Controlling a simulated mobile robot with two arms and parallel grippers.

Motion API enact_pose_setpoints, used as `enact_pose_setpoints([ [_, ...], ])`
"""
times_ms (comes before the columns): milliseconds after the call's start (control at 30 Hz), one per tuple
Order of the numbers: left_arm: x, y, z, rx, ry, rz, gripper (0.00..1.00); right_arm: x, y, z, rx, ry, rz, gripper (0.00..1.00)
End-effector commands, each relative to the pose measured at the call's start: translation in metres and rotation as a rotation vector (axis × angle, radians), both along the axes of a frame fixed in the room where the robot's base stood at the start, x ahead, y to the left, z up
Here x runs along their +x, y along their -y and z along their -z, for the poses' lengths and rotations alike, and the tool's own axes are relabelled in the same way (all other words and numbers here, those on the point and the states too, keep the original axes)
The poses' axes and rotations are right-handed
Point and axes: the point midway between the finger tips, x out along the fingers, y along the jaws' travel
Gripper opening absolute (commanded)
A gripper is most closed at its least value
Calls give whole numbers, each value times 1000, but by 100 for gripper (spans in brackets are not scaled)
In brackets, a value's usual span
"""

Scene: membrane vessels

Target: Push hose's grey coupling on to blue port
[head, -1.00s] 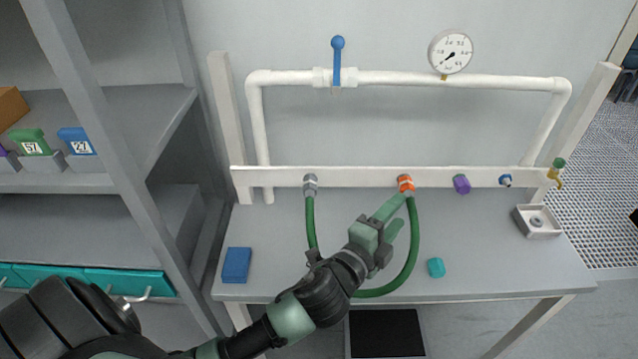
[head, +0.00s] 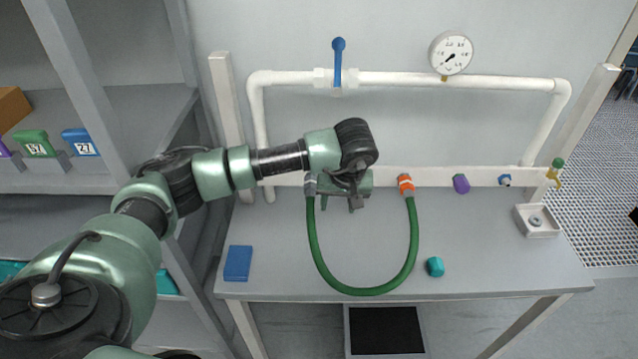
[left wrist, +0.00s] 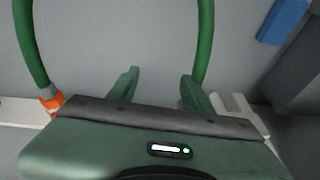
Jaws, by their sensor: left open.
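The green hose (head: 362,290) hangs in a U over the bench from the white rail. Its left end has the grey coupling (head: 310,183) at the rail, partly beside my gripper. Its right end has an orange coupling (head: 405,185), also at the rail; it shows in the left wrist view (left wrist: 49,98). The blue port (head: 505,180) is farther right on the rail, with no hose on it. My left gripper (head: 340,202) is open just right of the grey coupling. In the left wrist view the hose passes by the right finger; the gripper body hides the grey coupling.
A purple cap (head: 461,183) sits between the orange coupling and the blue port. A brass tap (head: 556,174) is at the rail's right end. A teal piece (head: 435,267), a blue block (head: 237,263) and a small grey tray (head: 520,224) lie on the bench. Shelves stand left.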

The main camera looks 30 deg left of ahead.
Motion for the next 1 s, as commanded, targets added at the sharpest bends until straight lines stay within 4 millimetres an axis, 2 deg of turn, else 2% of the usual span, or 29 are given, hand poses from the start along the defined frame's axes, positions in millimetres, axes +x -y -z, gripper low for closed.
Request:
enact_pose_setpoints([
  [33,3,-20,-11,71,1,-3,50,0,0,0,0,0,0,59],
  [100,4,-40,-20,144,-5,-9,50,0,1,-1,-1,-1,0,59],
  [267,5,-58,-27,209,-14,-15,50,0,2,-2,-2,-1,-1,59],
  [367,6,-62,-19,211,-17,-16,50,0,2,-7,-2,-1,-1,59],
  [733,17,-82,29,206,-17,-16,50,0,3,-26,-3,0,-1,59],
  [1000,20,-88,42,206,-14,-13,50,0,3,-28,-3,1,-1,59],
])
